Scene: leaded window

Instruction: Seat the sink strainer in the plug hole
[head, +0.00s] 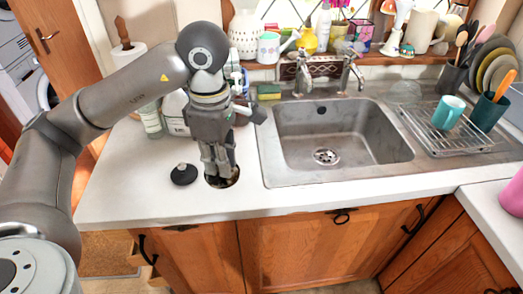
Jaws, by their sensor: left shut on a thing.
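My left gripper (218,176) points down over the counter left of the sink, its fingers shut on the sink strainer. The strainer is almost wholly hidden by the fingers, at a round brown mat (233,183) on the worktop. The plug hole (326,156) is a round metal drain with dark openings in the floor of the steel sink (345,131), to the right of the gripper. My right gripper is not in view.
Bottles (174,113) and a sponge (269,92) stand behind. Taps (345,73) rise at the sink's back. A drying rack (460,137) with a teal mug (448,112) is right. The sink bowl is empty.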

